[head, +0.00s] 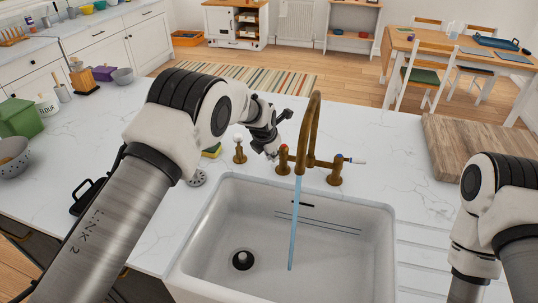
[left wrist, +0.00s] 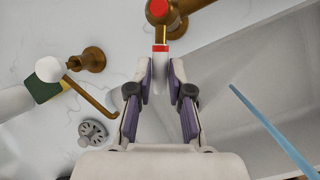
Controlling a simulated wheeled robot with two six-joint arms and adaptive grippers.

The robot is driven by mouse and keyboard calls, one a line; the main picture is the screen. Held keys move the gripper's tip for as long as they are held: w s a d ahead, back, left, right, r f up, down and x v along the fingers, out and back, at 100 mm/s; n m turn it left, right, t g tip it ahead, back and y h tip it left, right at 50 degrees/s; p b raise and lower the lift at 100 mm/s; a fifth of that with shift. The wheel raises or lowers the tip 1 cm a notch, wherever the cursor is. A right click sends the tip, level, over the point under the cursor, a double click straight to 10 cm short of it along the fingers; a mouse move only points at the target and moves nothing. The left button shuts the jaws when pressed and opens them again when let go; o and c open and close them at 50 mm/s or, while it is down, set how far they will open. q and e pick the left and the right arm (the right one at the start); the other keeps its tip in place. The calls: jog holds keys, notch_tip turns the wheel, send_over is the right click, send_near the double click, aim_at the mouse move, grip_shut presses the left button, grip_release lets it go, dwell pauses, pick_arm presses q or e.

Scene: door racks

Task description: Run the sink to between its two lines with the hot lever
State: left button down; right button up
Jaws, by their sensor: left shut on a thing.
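The white sink (head: 205,225) has two dark lines (head: 318,226) on its far wall. A blue water stream (head: 295,225) falls from the brass tap (head: 314,120) into it; I cannot make out a water surface. The hot lever's brass post (head: 283,160) is left of the spout, and its red band (left wrist: 160,48) shows in the left wrist view. My left gripper (left wrist: 159,80) is shut on the lever's white handle, between its fingertips; in the head view the gripper (head: 272,153) is partly hidden. The blue-marked cold lever (head: 349,160) is to the right. My right gripper is out of view.
A dark drain (head: 242,259) is in the sink floor. A brass piece with a white knob (head: 239,148), a sponge (head: 212,150) and a round strainer (head: 197,178) are left of the taps. A wooden board (head: 470,150) lies at right.

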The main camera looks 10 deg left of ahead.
pick_arm(q)
jog(key=shift+s+d+f, duration=0.1)
jog(key=shift+s+f, duration=0.1)
jog(key=shift+f, duration=0.15)
jog(key=c, duration=1.3)
grip_release()
jog(key=shift+o, duration=1.1)
jog(key=shift+w, duration=0.2)
jog(key=shift+r, duration=0.15)
jog(key=v, duration=1.1)
jog(key=shift+s+r, duration=0.2)
jog(key=shift+r, duration=0.15)
